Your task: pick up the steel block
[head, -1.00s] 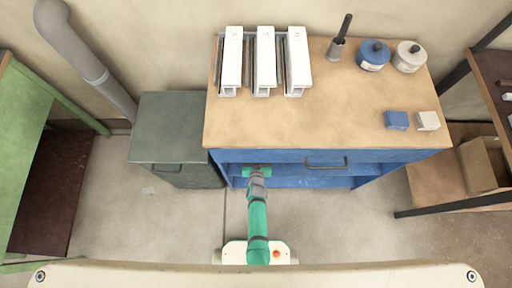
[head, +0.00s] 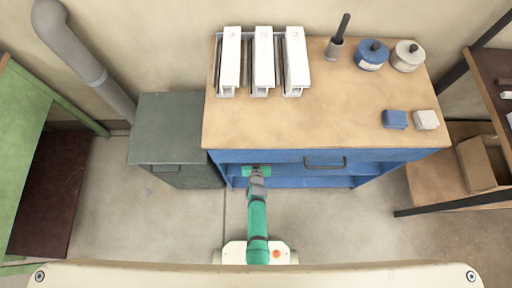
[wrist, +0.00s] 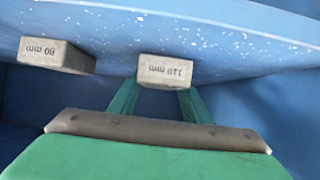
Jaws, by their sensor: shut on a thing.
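A grey block marked "110 mm" (wrist: 163,71) lies in the blue bench's lower shelf area, seen in the wrist view. My gripper (wrist: 161,92) has its two green fingers at either side of this block and is shut on it. Whether the block touches the shelf cannot be told. A second grey block marked "80 mm" (wrist: 56,56) sits to its left, apart from my fingers. In the head view my gripper (head: 257,171) is at the front opening of the blue bench (head: 290,156), under the wooden top, and the blocks are hidden there.
The wooden bench top (head: 300,125) overhangs my gripper. A dark green cabinet (head: 168,130) stands close on the left. The floor in front is clear.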

